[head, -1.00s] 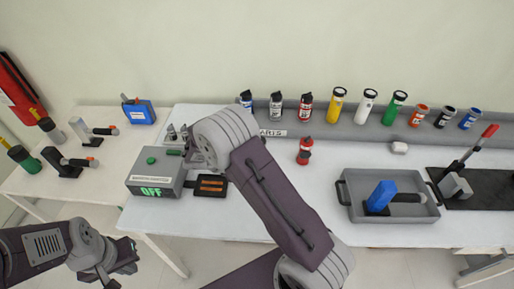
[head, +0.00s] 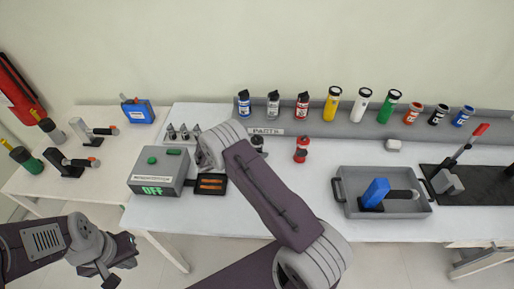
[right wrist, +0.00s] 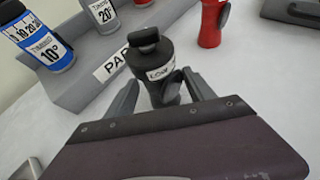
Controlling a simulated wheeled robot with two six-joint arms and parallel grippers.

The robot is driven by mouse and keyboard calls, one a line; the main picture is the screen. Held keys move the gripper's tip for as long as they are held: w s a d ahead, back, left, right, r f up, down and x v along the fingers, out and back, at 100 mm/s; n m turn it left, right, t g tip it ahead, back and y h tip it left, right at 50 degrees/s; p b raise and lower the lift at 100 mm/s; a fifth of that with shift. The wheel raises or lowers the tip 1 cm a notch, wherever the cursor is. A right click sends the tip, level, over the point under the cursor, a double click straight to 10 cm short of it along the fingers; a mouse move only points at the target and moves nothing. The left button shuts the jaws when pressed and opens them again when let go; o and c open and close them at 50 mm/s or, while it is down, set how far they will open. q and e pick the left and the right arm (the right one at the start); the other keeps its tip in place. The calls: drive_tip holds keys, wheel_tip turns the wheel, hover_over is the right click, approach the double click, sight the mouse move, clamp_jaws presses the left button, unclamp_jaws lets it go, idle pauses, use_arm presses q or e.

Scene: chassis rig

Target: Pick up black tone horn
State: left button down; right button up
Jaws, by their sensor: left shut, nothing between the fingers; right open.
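The black tone horn (right wrist: 155,62), dark with a white label reading "LOW", stands upright on the white table in the right wrist view. In the head view its upper part (head: 258,142) shows just right of my right arm; the arm hides the rest. My right gripper (right wrist: 162,92) is open, with one finger on each side of the horn's body. I cannot tell whether either finger touches it. In the head view the right gripper is hidden behind its arm. My left gripper (head: 120,263) is shut and empty at the lower left, away from the tables.
A red horn (head: 301,150) stands right of the black one. Behind are a grey shelf (head: 325,121) with several bottles and a "PARTS" sign (head: 266,131). A grey box reading "OFF" (head: 158,170) is left; a grey tray (head: 350,208) holding a blue-headed tool is right.

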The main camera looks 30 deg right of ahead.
sight(254, 143)
drive_tip(key=shift+w+d+f, duration=0.15)
drive_tip(key=shift+d+f, duration=0.2)
drive_tip(key=shift+d, duration=0.2)
drive_tip(key=shift+a, duration=0.1)
drive_tip(key=c, duration=0.7)
drive_tip(key=shift+r, duration=0.1)
clamp_jaws()
drive_tip(key=r, duration=0.4)
drive_tip(key=shift+s+d+r+b, duration=0.3)
drive_tip(key=shift+s+b, duration=0.05)
drive_tip(key=s+d+r+b, duration=0.1)
drive_tip(key=s+d+r, duration=0.4)
drive_tip(key=s, duration=0.4)
drive_tip(key=shift+s+d+r, duration=0.15)
drive_tip(key=shift+s+r, duration=0.05)
drive_tip(key=shift+r, duration=0.5)
